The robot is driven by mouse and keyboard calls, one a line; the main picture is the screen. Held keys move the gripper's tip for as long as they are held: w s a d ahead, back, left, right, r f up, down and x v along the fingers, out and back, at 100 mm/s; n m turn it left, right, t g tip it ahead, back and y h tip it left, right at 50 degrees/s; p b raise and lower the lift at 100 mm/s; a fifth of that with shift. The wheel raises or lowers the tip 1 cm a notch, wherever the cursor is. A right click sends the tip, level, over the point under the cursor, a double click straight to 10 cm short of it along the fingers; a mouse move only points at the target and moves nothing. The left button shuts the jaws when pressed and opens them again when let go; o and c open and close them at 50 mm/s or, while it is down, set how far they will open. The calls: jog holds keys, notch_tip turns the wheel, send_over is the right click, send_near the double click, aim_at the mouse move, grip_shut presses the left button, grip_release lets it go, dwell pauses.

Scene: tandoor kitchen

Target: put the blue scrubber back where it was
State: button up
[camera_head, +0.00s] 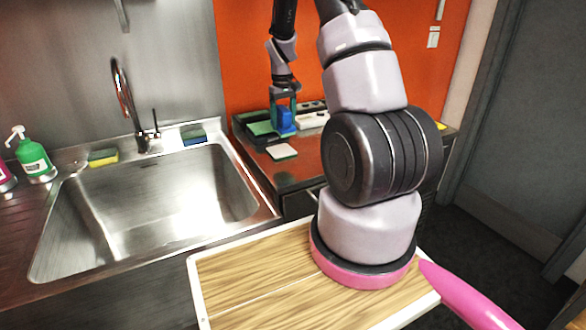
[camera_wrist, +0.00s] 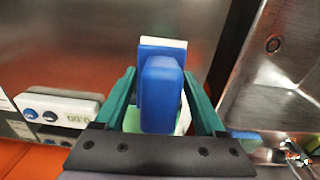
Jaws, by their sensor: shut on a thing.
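The blue scrubber (camera_head: 285,119) is between the fingers of my gripper (camera_head: 284,106), over the dark counter right of the sink. In the wrist view the blue scrubber (camera_wrist: 161,92) fills the space between the two teal fingers of my gripper (camera_wrist: 160,78), which are shut on it. A pale layer shows at its far end. A pale green-white pad (camera_head: 281,151) lies on the counter just in front of it. Whether the scrubber touches the counter or anything below it, I cannot tell.
A steel sink (camera_head: 150,205) is at the left. A blue-and-green sponge (camera_head: 194,137) and a yellow-green sponge (camera_head: 103,157) lie on its back rim. A green soap bottle (camera_head: 34,160) stands further left. A white device with knobs (camera_wrist: 58,105) is beside my gripper.

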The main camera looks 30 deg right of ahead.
jog(key=s+g, duration=0.2)
jog(key=s, duration=0.8)
jog(key=f, duration=0.5)
jog(key=shift+s, duration=0.2)
jog(key=shift+f, duration=2.1)
jog(key=shift+f, duration=0.15)
jog(key=o, duration=1.2)
jog(key=shift+c, duration=0.2)
